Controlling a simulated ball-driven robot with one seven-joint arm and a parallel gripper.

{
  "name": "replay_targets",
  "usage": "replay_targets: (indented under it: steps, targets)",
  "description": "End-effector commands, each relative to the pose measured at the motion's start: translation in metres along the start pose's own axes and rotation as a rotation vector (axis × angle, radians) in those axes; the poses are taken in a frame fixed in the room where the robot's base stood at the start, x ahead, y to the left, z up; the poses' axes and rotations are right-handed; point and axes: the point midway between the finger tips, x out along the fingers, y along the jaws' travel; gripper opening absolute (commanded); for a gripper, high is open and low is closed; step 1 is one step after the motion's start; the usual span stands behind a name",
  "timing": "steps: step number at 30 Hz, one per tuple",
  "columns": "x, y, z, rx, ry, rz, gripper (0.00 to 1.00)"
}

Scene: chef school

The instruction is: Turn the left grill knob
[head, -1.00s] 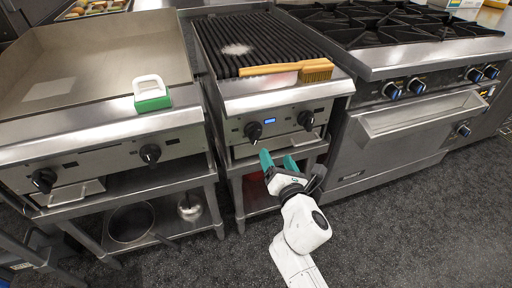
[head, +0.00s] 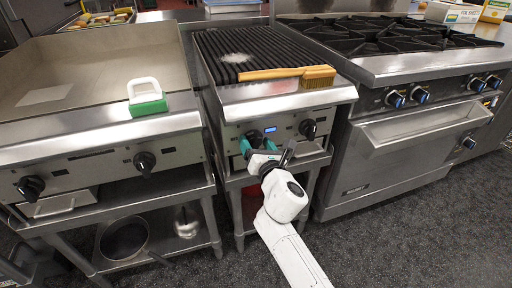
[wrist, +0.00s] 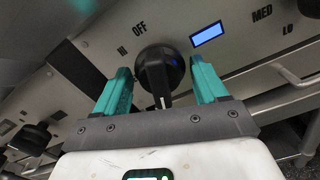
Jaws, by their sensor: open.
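The charbroiler grill (head: 285,101) stands in the middle of the head view, with knobs on its front panel. Its left knob (wrist: 158,72) is black and round with a bar-like grip, and shows in the wrist view beside the printed words OFF and HI. My gripper (head: 257,143) is open at the panel, with its teal fingers on either side of this knob. In the wrist view there is a gap between each finger and the knob. In the head view my gripper largely hides the left knob, while the right knob (head: 308,128) is clear.
A wooden brush (head: 285,73) lies along the grill's front edge. A griddle (head: 95,75) with a green-and-white scrubber (head: 146,100) is to the left. A stove with an oven (head: 420,130) is to the right. A small blue display (head: 270,130) sits beside the left knob.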

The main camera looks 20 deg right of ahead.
Motion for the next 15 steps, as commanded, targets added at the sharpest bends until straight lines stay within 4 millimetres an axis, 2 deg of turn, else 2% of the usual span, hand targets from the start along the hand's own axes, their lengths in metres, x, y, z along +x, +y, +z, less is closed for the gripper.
replay_targets:
  steps: [10, 15]
  targets:
    - [0.0041, 0.0003, 0.0002, 0.001, 0.000, 0.000, 0.72]
    - [0.0040, 0.0003, 0.0002, 0.001, 0.000, 0.000, 0.58]
